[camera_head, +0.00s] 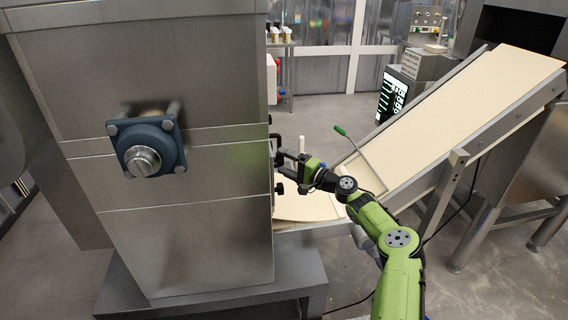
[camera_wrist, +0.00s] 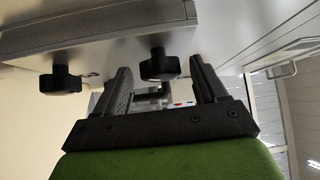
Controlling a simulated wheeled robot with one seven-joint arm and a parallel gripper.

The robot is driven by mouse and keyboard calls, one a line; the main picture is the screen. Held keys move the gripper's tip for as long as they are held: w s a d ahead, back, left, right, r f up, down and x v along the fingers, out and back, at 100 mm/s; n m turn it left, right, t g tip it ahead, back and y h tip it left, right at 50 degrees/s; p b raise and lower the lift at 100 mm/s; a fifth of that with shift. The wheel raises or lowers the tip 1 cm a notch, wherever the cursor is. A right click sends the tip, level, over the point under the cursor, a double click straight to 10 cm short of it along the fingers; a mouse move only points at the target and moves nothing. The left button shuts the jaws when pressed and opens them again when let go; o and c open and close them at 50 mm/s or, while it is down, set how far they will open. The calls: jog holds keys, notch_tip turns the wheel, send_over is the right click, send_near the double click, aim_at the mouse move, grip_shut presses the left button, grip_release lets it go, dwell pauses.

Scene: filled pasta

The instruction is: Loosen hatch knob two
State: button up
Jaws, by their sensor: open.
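Two black lobed knobs show in the wrist view, one at the left (camera_wrist: 66,80) and one near the middle (camera_wrist: 158,66), both on the edge of a grey metal panel (camera_wrist: 100,42). I cannot tell which is hatch knob two. My gripper (camera_wrist: 159,66) is open and empty, with the middle knob between its fingertips in the picture; contact is not visible. In the head view my gripper (camera_head: 282,164) is at the right side of the steel machine (camera_head: 185,225). A dark knob (camera_head: 279,188) shows just below it there, and part of the hatch is hidden.
A pale conveyor belt (camera_head: 470,105) slopes up to the right behind my arm. A green-handled lever (camera_head: 341,131) stands near its lower end. A pale sheet (camera_head: 305,205) lies below my gripper. A blue flanged motor mount (camera_head: 147,146) sticks out from the machine's front.

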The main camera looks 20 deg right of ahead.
jog(key=shift+w+a, duration=0.3)
jog(key=shift+w, duration=0.15)
jog(key=c, duration=1)
jog(key=b, duration=0.3)
jog(key=shift+f+n+t, duration=0.3)
jog(key=shift+c, duration=0.2)
jog(key=n+y+b, duration=0.1)
jog(key=b, duration=0.4)
jog(key=shift+f+n+t, duration=0.3)
jog(key=shift+f+t, duration=0.05)
jog(key=shift+t, duration=0.05)
jog(key=n+y+b, duration=0.1)
jog(key=b, duration=0.2)
jog(key=shift+r+t, duration=0.1)
jog(key=shift+t, duration=0.2)
jog(key=shift+w+r+n+y+b, duration=0.1)
jog(key=shift+r+n+y+b, duration=0.1)
jog(key=shift+n+y+b, duration=0.9)
jog(key=shift+n, duration=0.3)
